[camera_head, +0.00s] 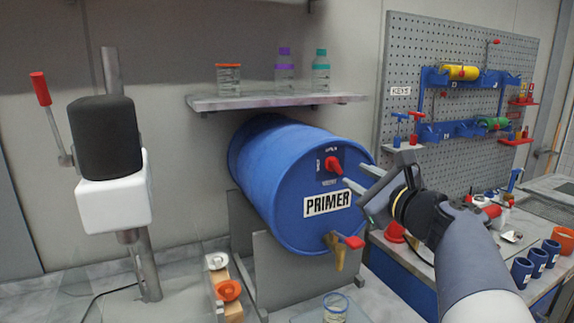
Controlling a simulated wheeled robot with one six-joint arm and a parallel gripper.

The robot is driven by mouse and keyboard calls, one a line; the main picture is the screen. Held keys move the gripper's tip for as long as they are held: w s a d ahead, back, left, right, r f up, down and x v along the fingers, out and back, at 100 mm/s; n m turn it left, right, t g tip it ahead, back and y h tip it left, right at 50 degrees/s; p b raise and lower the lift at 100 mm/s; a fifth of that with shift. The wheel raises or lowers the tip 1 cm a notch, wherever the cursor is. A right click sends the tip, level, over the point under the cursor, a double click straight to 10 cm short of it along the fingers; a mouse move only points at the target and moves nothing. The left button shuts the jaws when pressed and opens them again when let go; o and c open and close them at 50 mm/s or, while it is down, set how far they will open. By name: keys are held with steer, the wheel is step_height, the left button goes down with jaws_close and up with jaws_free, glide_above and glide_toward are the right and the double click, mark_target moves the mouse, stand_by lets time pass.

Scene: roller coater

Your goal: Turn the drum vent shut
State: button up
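The blue drum (283,180) lies on its side on grey supports, with a PRIMER label (328,202) on its round end. The red vent knob (333,166) sits on the upper part of that end, with small markings around it too small to read. My gripper (356,175) is to the right of the knob and slightly lower. Its two fingers are apart, point left toward the drum end, and hold nothing. I see a gap between fingers and knob in the picture; the exact depth is hard to tell.
A brass tap with a red handle (350,242) juts from the drum's lower end, above a glass beaker (335,308). A shelf (275,102) with jars is above. A white and black press (112,200) stands left. Blue cups (522,270) and a pegboard (440,60) are right.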

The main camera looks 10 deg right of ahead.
mark_target(337, 166)
steer(key=w, duration=0.3)
steer(key=w+a+p, duration=0.1)
steer(key=w, duration=0.2)
steer(key=shift+w+a, duration=0.2)
steer(key=shift+w, duration=0.15)
steer(key=shift+c, duration=0.4)
jaws_close()
